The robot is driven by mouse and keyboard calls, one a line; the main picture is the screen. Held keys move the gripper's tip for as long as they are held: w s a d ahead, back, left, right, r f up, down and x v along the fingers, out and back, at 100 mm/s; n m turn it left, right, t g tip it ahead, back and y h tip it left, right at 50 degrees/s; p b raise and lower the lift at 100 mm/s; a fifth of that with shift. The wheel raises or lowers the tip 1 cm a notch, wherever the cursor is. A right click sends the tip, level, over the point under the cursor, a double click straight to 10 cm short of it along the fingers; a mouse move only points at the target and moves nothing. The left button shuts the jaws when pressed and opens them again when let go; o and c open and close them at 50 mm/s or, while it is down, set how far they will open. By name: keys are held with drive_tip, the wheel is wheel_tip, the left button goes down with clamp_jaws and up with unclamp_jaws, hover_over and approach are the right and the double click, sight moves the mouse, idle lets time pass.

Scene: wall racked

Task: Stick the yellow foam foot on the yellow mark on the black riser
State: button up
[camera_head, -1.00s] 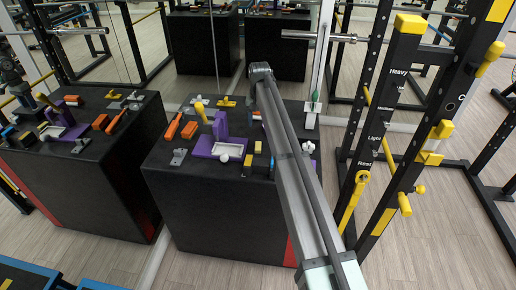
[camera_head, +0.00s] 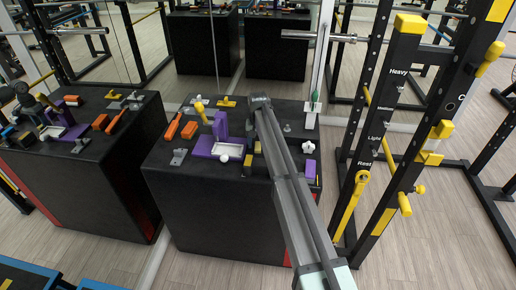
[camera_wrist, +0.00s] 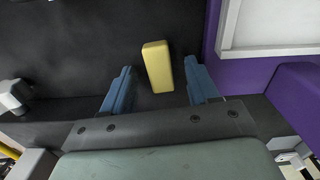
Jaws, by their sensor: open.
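The yellow foam foot (camera_wrist: 157,66) is a small oblong block on a dark surface in the wrist view. My gripper (camera_wrist: 159,74) is open, with one blue finger on each side of the foot and a visible gap to both. The foot is not gripped. In the head view my arm covers the gripper. A small yellow piece (camera_head: 247,159) shows there just right of the purple tray and may be the foot. I cannot tell the yellow mark or the riser apart for certain from the other yellow and black parts.
The purple tray with a white frame (camera_wrist: 268,48) is close to the right finger. A purple upright (camera_head: 220,124) and orange pieces (camera_head: 190,130) stand left on the large black box (camera_head: 215,205). A rack is at right.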

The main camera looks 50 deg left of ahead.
sight(257, 146)
drive_tip(key=shift+f, duration=0.25)
clamp_jaws()
idle(0.4)
drive_tip(key=shift+r, duration=0.1)
wheel_tip(257, 146, up, 8)
drive_tip(key=shift+r, duration=0.25)
drive_tip(key=s+d+r+m, duration=0.1)
drive_tip(key=s+d+r, duration=0.4)
drive_tip(key=s, duration=0.5)
drive_tip(key=shift+d+r, duration=0.2)
drive_tip(key=shift+d, duration=0.95)
